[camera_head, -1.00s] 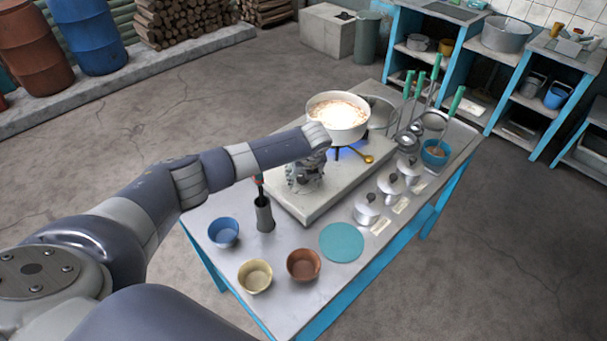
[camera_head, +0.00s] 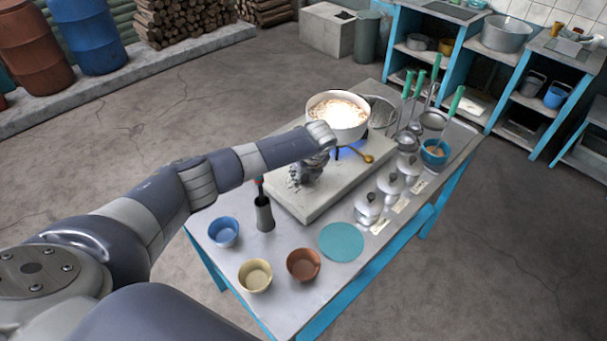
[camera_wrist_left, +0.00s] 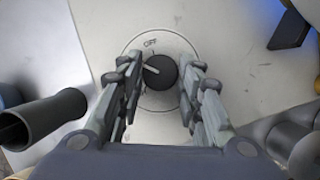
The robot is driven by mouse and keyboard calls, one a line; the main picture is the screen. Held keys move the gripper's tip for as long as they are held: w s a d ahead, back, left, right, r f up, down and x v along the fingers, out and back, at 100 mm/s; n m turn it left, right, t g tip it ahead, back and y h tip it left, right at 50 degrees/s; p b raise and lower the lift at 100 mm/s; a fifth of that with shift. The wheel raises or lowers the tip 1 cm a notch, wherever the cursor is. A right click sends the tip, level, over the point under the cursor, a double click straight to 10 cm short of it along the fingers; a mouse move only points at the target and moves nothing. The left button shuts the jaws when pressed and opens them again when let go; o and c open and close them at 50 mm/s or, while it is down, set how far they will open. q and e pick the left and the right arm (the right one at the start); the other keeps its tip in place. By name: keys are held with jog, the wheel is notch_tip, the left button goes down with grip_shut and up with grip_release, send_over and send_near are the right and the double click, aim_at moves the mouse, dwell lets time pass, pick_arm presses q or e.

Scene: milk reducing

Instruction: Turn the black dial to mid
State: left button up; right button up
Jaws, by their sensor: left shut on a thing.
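The black dial (camera_wrist_left: 160,73) is on the pale front panel of the stove (camera_head: 300,208), inside a ring with the word OFF above it. Its white mark points left and slightly up, away from OFF. My left gripper (camera_wrist_left: 158,78) has a finger on each side of the dial and is shut on it; the head view also shows this gripper (camera_head: 306,175) at the stove front, hiding the dial there. A white pot (camera_head: 345,132) of pale milk stands on the burner, with blue flame (camera_head: 350,147) under it. My right gripper is not in view.
A dark cylindrical holder (camera_head: 264,214) stands left of the stove and shows close in the wrist view (camera_wrist_left: 45,118). A brass spoon (camera_head: 362,156) lies by the pot. Blue (camera_head: 224,232), cream (camera_head: 255,275) and brown (camera_head: 303,264) bowls and lidded canisters (camera_head: 369,207) are nearby.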

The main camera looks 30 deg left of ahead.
pick_arm(q)
jog(key=n+g, duration=0.1)
jog(key=n, duration=0.2)
jog(key=shift+w+d+f+y, duration=0.1)
jog(key=shift+y, duration=0.2)
jog(key=n+b, duration=0.1)
jog(key=n, duration=0.1)
jog(key=shift+w+n+g+b, duration=0.1)
jog(key=shift+n+g+b, duration=0.2)
jog(key=shift+g, duration=0.1)
jog(key=shift+n, duration=0.4)
jog(key=shift+g+y, duration=0.3)
jog(key=o, duration=1.1)
jog(key=v, duration=1.2)
